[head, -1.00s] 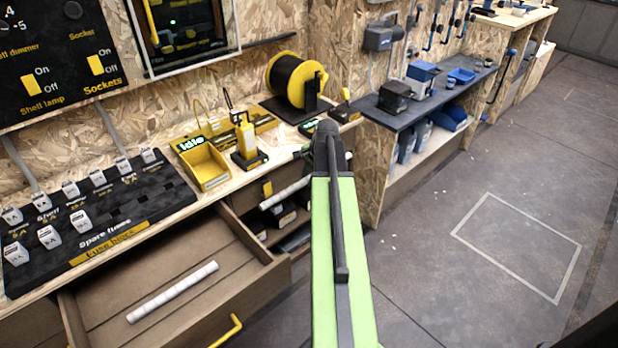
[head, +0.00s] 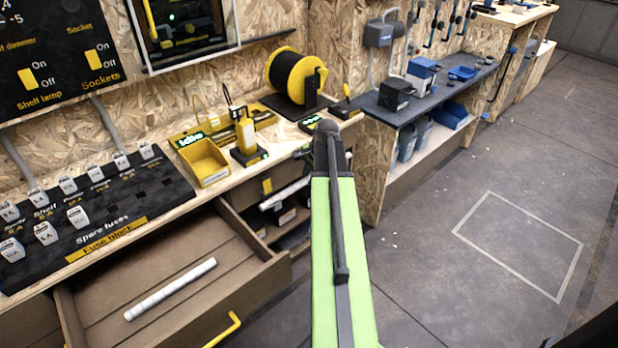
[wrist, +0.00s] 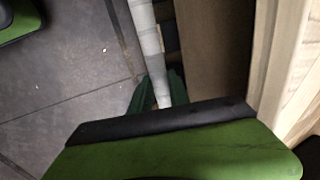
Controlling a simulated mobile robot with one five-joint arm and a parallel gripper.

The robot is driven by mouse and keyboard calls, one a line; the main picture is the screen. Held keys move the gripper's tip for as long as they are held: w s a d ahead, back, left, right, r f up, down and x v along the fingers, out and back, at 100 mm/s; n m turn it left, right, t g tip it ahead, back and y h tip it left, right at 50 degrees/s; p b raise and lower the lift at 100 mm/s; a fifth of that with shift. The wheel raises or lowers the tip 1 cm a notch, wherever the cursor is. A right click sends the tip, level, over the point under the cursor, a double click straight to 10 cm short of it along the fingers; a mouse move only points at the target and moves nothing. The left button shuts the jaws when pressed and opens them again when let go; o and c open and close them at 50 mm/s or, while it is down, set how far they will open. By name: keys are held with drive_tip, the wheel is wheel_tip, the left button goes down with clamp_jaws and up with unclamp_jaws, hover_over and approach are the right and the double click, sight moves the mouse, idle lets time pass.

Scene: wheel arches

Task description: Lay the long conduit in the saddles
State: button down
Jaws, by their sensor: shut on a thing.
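My gripper (wrist: 158,95) is shut on a white conduit (wrist: 148,40), which runs up between its green fingers in the wrist view. In the head view this conduit (head: 284,193) shows to the left of my green arm, in front of the bench's open shelves. My arm hides part of it and the fingers there. A second white conduit (head: 170,289) lies in the open drawer (head: 215,255), apart from my gripper. I cannot tell which of the two is longer. I cannot make out the saddles in either view.
The workbench holds a fuse block (head: 90,215), a yellow bin (head: 205,160), a yellow bottle (head: 246,135) and a cable spool (head: 297,77). The pulled-out drawer juts into the room. A dark shelf (head: 430,95) stands beyond my arm. The floor (head: 480,200) at right is clear.

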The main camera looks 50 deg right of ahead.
drive_tip(key=c, duration=0.7)
unclamp_jaws()
wheel_tip(320, 180, up, 9)
drive_tip(key=p, duration=0.9)
drive_tip(key=shift+w+r, duration=0.1)
